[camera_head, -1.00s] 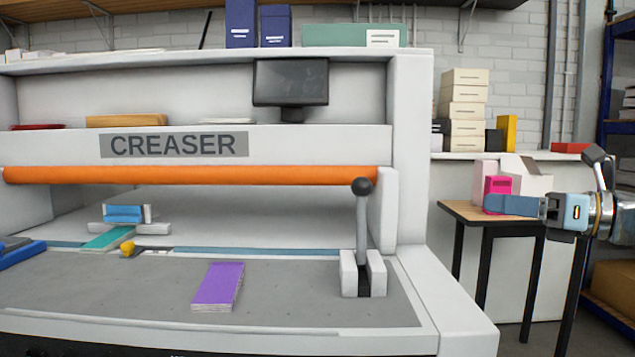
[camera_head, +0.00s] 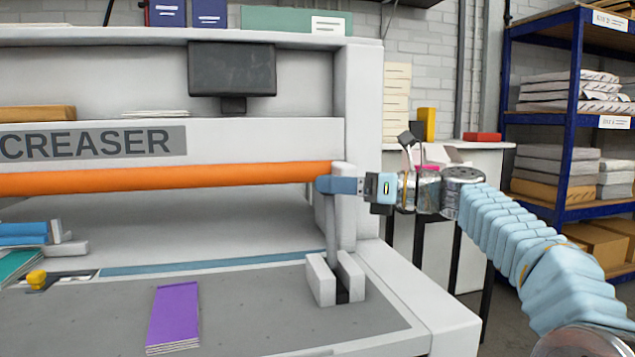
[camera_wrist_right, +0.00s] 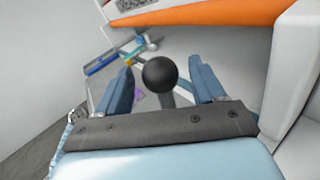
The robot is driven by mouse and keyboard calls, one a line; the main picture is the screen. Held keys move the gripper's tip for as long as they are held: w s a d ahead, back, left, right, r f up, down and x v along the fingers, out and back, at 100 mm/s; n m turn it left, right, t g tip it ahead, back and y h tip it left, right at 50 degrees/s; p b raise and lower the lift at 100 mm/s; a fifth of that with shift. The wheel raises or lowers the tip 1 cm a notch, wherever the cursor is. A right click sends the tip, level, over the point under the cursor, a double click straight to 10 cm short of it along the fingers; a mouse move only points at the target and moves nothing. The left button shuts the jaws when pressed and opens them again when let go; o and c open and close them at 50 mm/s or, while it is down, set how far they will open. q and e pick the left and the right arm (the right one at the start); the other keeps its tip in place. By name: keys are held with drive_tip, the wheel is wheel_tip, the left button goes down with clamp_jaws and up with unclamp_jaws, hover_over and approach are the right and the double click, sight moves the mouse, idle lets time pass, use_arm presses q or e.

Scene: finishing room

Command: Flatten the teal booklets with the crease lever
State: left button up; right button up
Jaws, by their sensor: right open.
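The crease lever (camera_head: 332,235) stands upright in its white bracket at the right end of the creaser bed. Its black ball knob (camera_wrist_right: 160,74) shows in the right wrist view between the two fingers of my right gripper (camera_wrist_right: 162,84). The fingers are open, one on each side of the knob. In the head view my right gripper (camera_head: 337,185) hides the knob. A teal booklet (camera_head: 15,264) lies at the left picture edge, partly cut off, below a blue block (camera_head: 22,232). My left gripper is not in view.
A stack of purple booklets (camera_head: 174,317) lies on the grey bed (camera_head: 250,300). A yellow knob (camera_head: 37,279) sits near the teal booklet. The orange bar (camera_head: 200,178) runs along the creaser front. Blue shelving (camera_head: 571,110) stands at the right.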

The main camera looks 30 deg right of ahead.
drive_tip(key=shift+x, duration=1.85)
clamp_jaws()
